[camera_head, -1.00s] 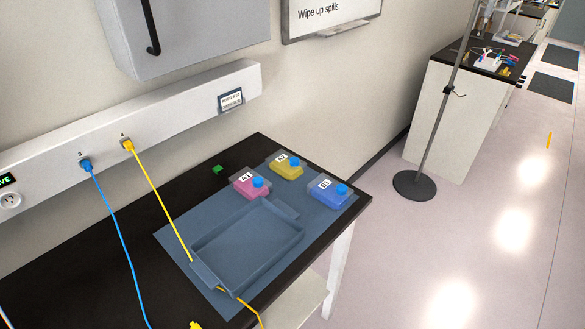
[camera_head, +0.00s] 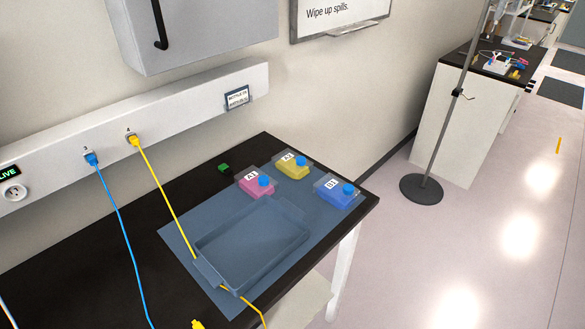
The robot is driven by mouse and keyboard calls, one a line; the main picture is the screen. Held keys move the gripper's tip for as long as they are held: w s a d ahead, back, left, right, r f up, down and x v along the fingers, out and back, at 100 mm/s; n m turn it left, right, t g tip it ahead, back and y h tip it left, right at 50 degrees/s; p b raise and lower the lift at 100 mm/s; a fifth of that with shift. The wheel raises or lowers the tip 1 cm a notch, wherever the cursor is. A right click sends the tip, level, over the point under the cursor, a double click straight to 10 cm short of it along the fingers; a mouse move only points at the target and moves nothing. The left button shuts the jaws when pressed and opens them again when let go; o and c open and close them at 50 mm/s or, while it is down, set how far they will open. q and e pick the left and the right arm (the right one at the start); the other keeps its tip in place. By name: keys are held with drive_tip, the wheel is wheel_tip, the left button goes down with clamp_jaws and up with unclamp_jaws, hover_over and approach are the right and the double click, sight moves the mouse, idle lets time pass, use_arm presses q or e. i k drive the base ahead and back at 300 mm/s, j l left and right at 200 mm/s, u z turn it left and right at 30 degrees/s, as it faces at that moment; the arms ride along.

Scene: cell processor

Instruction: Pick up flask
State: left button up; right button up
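Three flasks with blue caps lie on the blue-grey mat (camera_head: 182,240) near the far right end of the black table. The pink flask (camera_head: 252,188) is labelled A1. The yellow flask (camera_head: 290,171) behind it is labelled A2. The blue flask (camera_head: 331,196) at the right is labelled B1. Neither of my grippers is in view.
An empty blue-grey tray (camera_head: 255,262) stands on the mat in front of the flasks. A yellow cable (camera_head: 170,198) crosses beside the tray's left side. A blue cable (camera_head: 122,240) hangs across the table. A small green item (camera_head: 224,167) lies behind A1. A pole stand (camera_head: 422,187) stands on the floor.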

sight(294, 166)
drive_tip(key=l+u, duration=0.1)
drive_tip(key=u, duration=0.4)
drive_tip(key=i+l+u, duration=0.1)
drive_tip(key=u, duration=0.35)
drive_tip(key=l+u, duration=0.25)
drive_tip(key=l, duration=0.35)
drive_tip(key=l+u, duration=0.2)
drive_tip(key=l, duration=0.4)
drive_tip(key=k+l+u, duration=0.1)
drive_tip(key=l+u, duration=0.15)
drive_tip(key=l, duration=0.35)
drive_tip(key=k+l+u, duration=0.1)
drive_tip(key=l+u, duration=0.15)
drive_tip(key=l, duration=0.3)
